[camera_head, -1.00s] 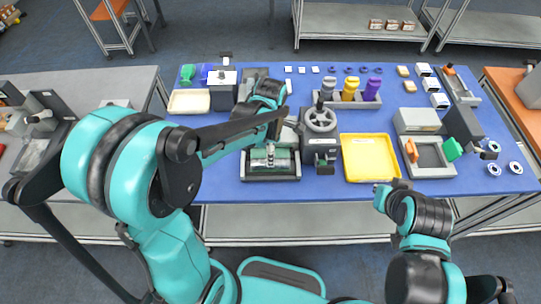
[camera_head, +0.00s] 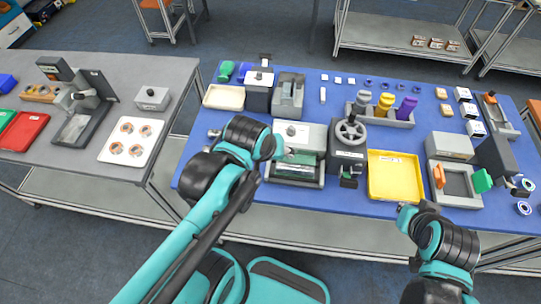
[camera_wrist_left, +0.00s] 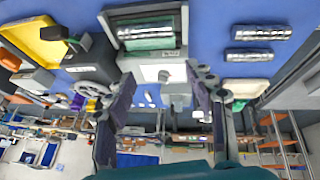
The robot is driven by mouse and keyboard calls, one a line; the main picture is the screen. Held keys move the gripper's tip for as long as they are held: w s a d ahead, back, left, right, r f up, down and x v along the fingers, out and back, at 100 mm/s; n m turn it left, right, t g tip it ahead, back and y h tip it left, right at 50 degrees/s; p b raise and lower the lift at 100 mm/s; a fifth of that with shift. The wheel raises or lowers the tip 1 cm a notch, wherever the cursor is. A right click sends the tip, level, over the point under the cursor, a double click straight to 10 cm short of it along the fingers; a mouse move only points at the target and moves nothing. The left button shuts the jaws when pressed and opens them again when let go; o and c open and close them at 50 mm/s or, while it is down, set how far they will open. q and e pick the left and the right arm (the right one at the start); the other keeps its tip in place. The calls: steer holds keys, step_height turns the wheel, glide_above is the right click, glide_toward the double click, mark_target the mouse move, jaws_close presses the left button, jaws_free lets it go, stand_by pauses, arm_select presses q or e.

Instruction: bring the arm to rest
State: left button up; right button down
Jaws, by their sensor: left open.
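My left gripper (camera_wrist_left: 160,82) shows in the left wrist view with its two dark fingers spread apart and nothing between them. It is above the blue table, and a white-topped device (camera_wrist_left: 160,73) lies beyond the gap. In the head view my left arm (camera_head: 180,245) reaches up from the bottom left to the table's front left part.
The blue table (camera_head: 335,195) holds a cradle with a green insert (camera_head: 295,168), a handwheel device (camera_head: 350,135) and a yellow tray (camera_head: 394,178). Two silver cylinders (camera_wrist_left: 258,32) lie on the blue surface. A grey table (camera_head: 170,70) stands at the left, with a gap between them.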

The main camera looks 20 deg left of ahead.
arm_select(q)
steer(key=m, duration=0.1)
steer(key=s+m+t, duration=0.1)
steer(key=m, duration=0.2)
steer(key=shift+s+a+f, duration=0.15)
steer(key=shift+s+a, duration=0.15)
steer(key=shift+a, duration=0.05)
steer(key=shift+f, duration=0.1)
step_height(320, 180, down, 9)
steer(key=b, duration=0.9)
steer(key=shift+r, duration=0.2)
